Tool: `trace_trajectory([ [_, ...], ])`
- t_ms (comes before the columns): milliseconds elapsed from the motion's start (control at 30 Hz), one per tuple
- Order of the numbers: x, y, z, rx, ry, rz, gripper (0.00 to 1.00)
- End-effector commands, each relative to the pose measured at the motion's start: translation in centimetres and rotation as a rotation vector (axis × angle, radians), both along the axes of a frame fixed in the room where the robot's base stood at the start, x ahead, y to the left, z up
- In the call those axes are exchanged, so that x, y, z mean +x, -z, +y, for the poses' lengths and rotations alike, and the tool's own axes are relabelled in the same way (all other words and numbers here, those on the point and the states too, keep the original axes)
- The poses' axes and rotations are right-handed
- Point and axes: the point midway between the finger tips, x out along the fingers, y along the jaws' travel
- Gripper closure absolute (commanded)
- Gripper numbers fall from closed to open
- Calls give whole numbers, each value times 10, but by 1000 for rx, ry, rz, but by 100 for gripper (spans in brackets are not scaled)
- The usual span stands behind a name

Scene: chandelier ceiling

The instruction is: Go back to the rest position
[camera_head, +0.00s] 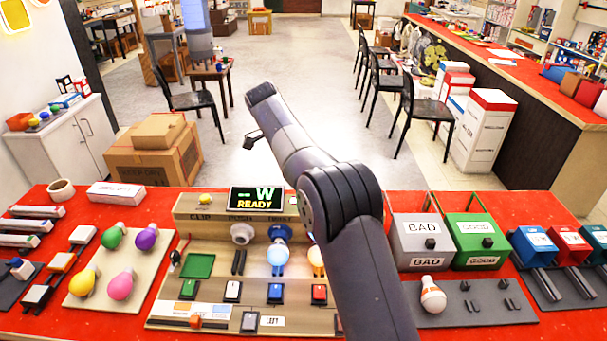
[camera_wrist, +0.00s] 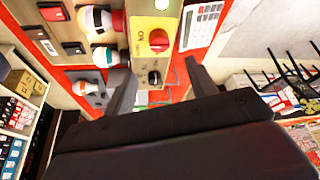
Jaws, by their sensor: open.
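My gripper (camera_wrist: 155,66) shows in the wrist view with its two dark fingers apart and nothing between them. Beyond the fingers are a red round knob on a yellow plate (camera_wrist: 158,40) and a small dark switch (camera_wrist: 153,78). In the head view my arm rises from the bottom, bends at mid-frame and reaches up and left above the bench; the fingers cannot be made out clearly there.
The red bench (camera_head: 130,318) holds a tester panel with a display (camera_head: 256,198) reading "READY", and a bulb board (camera_head: 118,262). A grey BAD bin (camera_head: 407,231) and green GOOD bin (camera_head: 478,230) stand right of my arm. A white-red bulb (camera_head: 432,296) stands before them.

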Motion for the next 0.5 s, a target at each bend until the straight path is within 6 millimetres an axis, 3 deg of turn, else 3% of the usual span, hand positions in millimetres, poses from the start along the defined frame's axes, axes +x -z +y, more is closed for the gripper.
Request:
trace_trajectory([
  [333,0,1,0,0,0,1,46],
  [500,2,14,-6,-1,2,3,46],
])
